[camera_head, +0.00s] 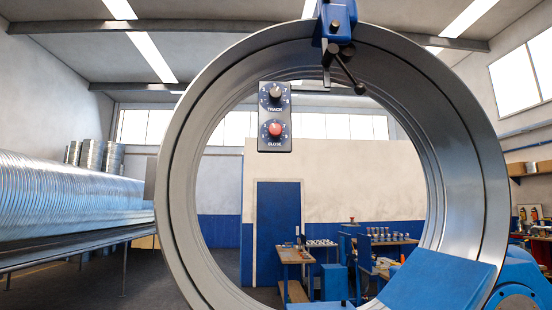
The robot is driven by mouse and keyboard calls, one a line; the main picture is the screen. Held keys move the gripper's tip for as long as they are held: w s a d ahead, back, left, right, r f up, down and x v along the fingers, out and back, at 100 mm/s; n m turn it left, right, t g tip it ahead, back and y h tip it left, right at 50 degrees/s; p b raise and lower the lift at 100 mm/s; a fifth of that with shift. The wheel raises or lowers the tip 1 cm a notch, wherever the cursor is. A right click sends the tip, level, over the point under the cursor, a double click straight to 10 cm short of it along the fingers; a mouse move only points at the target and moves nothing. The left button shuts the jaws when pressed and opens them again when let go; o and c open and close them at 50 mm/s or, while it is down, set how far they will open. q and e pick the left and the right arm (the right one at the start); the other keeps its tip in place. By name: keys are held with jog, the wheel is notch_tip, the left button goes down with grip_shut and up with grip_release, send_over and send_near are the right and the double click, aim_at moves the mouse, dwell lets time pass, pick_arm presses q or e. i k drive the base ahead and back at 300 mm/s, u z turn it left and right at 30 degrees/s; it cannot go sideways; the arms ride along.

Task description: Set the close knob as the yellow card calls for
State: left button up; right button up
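A dark control panel (262,116) shows upper left of centre, seen within the big ring's opening. Its upper knob (275,92) is grey, with a label that seems to read TRACK. The close knob (275,129) is the red one below, over a label that reads CLOSE. Both knobs have small pale marks around them, too small to read, and I cannot tell where the red knob points. I cannot make out a yellow card. Neither of my grippers is in view, and nothing touches the knobs.
A large grey metal ring (181,190) fills the middle, with a blue clamp and dark lever (345,72) at its top. A blue sloping plate (440,283) is at lower right. Ribbed metal duct (70,200) lies on a rack at left. Workbenches (296,255) stand beyond the ring.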

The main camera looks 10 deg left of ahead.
aim_at(275, 130)
jog(key=u, duration=0.4)
jog(key=k, duration=0.85)
jog(key=z, duration=0.4)
